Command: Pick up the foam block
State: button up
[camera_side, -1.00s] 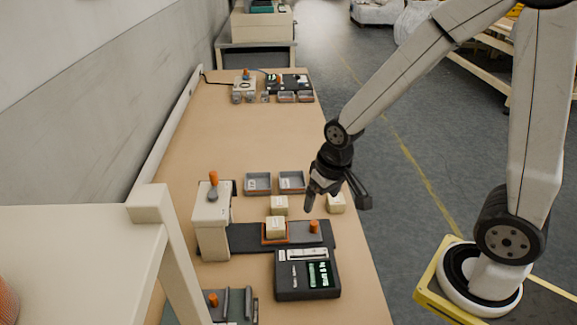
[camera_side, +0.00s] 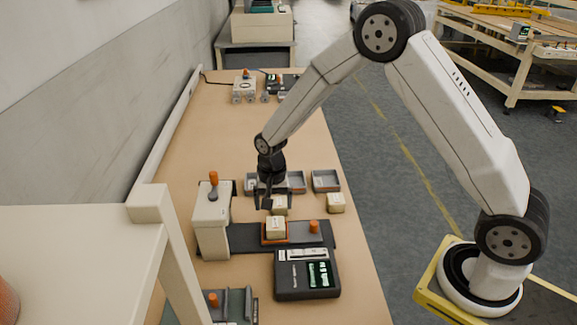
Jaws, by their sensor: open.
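Three cream foam blocks are in view. One foam block (camera_side: 275,228) sits in an orange-edged holder (camera_side: 266,240) on the dark base of a bench device. A second foam block (camera_side: 281,206) lies on the tabletop just behind it, partly hidden by my gripper. A third foam block (camera_side: 335,203) lies to the right near the table edge. My gripper (camera_side: 268,205) points down, open, just above and in front of the second block and slightly behind the block in the holder. I cannot tell whether the fingers straddle or touch any block.
Grey trays stand behind the blocks, one on the right (camera_side: 326,180) clear of my arm. A cream post with an orange-topped knob (camera_side: 213,185) stands at the left. A black instrument with a green display (camera_side: 307,275) lies in front. The far table middle is clear.

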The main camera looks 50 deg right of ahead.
aim_at(275, 222)
jog(key=shift+f, duration=1.35)
jog(key=shift+f, duration=0.1)
jog(key=shift+d+f, duration=0.15)
jog(key=shift+f, duration=2.3)
jog(key=c, duration=1.1)
jog(key=shift+r, duration=0.15)
